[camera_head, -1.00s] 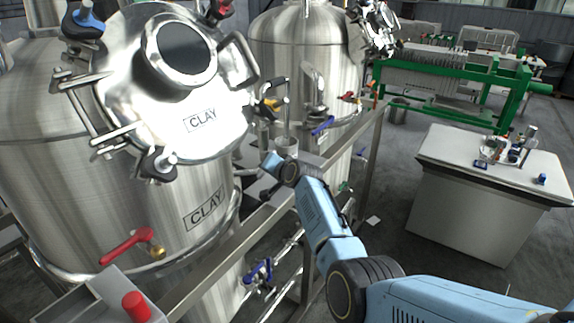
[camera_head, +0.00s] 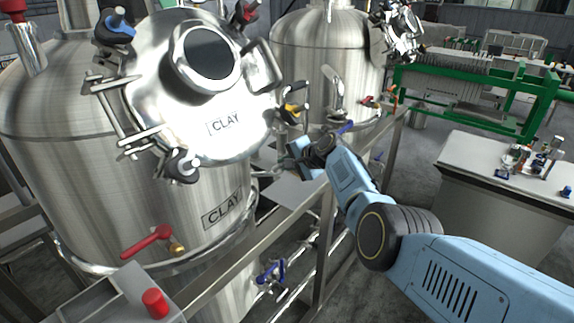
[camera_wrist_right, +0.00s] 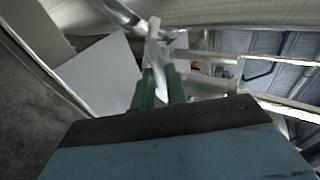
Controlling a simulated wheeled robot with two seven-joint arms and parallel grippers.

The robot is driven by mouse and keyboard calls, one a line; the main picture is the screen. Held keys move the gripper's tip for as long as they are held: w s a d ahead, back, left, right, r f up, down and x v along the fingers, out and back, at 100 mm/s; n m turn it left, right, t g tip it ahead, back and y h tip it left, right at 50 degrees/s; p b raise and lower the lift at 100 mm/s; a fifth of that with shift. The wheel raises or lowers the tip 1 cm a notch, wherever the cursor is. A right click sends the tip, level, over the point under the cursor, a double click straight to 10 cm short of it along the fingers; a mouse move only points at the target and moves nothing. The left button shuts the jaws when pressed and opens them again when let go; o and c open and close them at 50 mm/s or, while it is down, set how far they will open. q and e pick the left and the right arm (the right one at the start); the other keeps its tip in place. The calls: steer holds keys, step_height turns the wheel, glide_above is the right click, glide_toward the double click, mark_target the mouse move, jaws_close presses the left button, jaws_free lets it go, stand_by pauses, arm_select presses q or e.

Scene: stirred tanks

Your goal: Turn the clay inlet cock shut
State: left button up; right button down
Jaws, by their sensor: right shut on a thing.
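The tank labelled CLAY (camera_head: 130,175) stands at the left with its round lid raised toward me. A cock with a red lever and brass end (camera_head: 155,240) is on its lower side; the lever slants down to the left. A blue-handled valve (camera_head: 270,274) is on piping below, and a yellow-handled fitting (camera_head: 291,110) is right of the lid. I cannot tell which is the inlet cock. My right gripper (camera_head: 300,150) is right of the tank, apart from the red lever. In the right wrist view its green fingers (camera_wrist_right: 159,85) are shut on a pale, shiny thing (camera_wrist_right: 154,48).
A metal rail (camera_head: 285,205) runs along the tanks. A grey box (camera_head: 115,290) with a red knob (camera_head: 154,302) is at the front left. A second tank (camera_head: 315,60) stands behind my right arm. A white bench (camera_head: 490,190) is at the right.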

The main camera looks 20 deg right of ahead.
stand_by(0.4)
steer(key=c, duration=1.4)
jaws_free()
steer(key=p+v, duration=0.2)
steer(key=v, duration=1.1)
steer(key=shift+s+p, duration=0.15)
steer(key=shift+p, duration=0.25)
steer(key=shift+d, duration=0.1)
